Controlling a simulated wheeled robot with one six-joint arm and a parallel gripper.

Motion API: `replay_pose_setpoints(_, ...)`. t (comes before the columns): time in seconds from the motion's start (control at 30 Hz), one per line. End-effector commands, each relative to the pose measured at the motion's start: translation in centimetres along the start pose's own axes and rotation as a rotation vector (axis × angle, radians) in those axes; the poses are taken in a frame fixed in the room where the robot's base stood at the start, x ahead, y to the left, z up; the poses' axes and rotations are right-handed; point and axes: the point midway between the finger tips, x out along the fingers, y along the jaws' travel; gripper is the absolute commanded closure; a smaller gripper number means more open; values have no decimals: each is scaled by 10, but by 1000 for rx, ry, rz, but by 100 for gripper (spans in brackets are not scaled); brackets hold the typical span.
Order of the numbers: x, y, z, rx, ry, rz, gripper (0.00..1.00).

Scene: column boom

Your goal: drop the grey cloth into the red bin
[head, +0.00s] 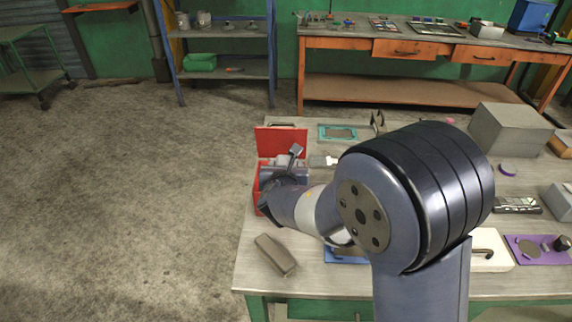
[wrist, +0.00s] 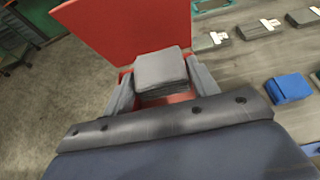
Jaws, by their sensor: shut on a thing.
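The grey cloth (wrist: 160,70) is a folded, layered block held between the two fingers of my gripper (wrist: 162,90) in the wrist view. The red bin (wrist: 125,28) shows a tall red panel behind the cloth, with more red just below it. In the head view the red bin (head: 281,139) stands at the table's left edge, and my gripper (head: 284,168) is at its opening, over or partly inside it. The cloth's exact height against the bin's rim is hard to tell. My arm and gripper hide much of the bin's front and inside.
A grey block (head: 275,255) lies on the table (head: 310,285) in front of the bin. A teal tray (head: 338,132) and a tagged grey item (head: 323,161) are to its right. Grey boxes (head: 510,130) fill the far right. Open floor (head: 110,190) lies left of the table.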

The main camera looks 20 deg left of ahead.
Motion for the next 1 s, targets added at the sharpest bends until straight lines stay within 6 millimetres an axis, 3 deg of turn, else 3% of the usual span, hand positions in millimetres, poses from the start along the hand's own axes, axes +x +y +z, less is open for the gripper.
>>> replay_pose_setpoints(0.03, 4, 0, -11, -1, 1, 0, 66)
replay_pose_setpoints(0.23, 13, 0, -31, -1, 0, 1, 66)
replay_pose_setpoints(0.6, 15, 0, -35, -1, -1, 1, 66)
replay_pose_setpoints(0.63, 14, 0, -35, -1, -1, 1, 43)
replay_pose_setpoints(0.9, 14, 0, -35, -1, -1, 0, 20)
replay_pose_setpoints(1.0, 15, 0, -35, 0, -1, -1, 19)
